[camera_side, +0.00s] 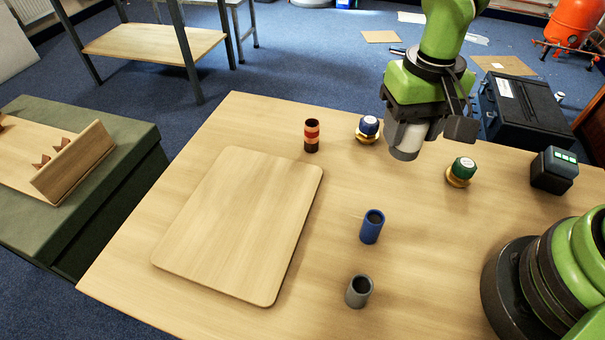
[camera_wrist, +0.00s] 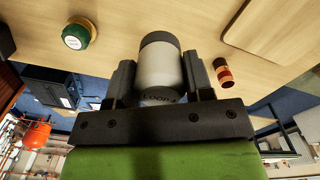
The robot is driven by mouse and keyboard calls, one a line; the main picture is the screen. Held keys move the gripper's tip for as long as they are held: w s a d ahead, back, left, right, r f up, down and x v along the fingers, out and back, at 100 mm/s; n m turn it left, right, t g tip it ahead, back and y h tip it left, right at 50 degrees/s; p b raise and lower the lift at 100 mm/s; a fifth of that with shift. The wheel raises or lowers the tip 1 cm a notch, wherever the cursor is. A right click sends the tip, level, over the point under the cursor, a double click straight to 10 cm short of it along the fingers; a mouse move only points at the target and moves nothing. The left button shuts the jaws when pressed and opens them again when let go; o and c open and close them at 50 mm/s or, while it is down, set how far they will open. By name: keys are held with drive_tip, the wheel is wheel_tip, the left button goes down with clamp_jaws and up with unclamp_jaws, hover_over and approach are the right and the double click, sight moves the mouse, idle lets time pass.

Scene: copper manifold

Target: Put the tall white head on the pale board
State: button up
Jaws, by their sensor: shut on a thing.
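The tall white head (camera_side: 406,136) is a white cylinder with a grey band at its lower end. My gripper (camera_side: 425,128) is shut on it and holds it pointing down, apparently above the table, at the back right. In the wrist view, the head (camera_wrist: 160,68) sits between the two dark fingers of my gripper (camera_wrist: 160,76), with partly hidden lettering near the palm. The pale board (camera_side: 240,225) lies flat and empty on the table, left of my gripper. Its corner shows at the wrist view's top right (camera_wrist: 275,30).
A red-and-dark cylinder (camera_side: 312,135) stands behind the board's right corner. A blue-topped brass head (camera_side: 367,129) and a green-topped one (camera_side: 461,171) flank my gripper. A blue cylinder (camera_side: 372,226) and a grey one (camera_side: 359,291) stand right of the board. A dark box (camera_side: 554,170) is far right.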

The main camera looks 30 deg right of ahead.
drive_tip(key=w+a, duration=0.6)
drive_tip(key=a, duration=0.5)
approach(261, 215)
wheel_tip(261, 215, down, 5)
drive_tip(key=shift+f, duration=0.1)
drive_tip(key=shift+f, duration=0.1)
drive_tip(key=o, duration=1)
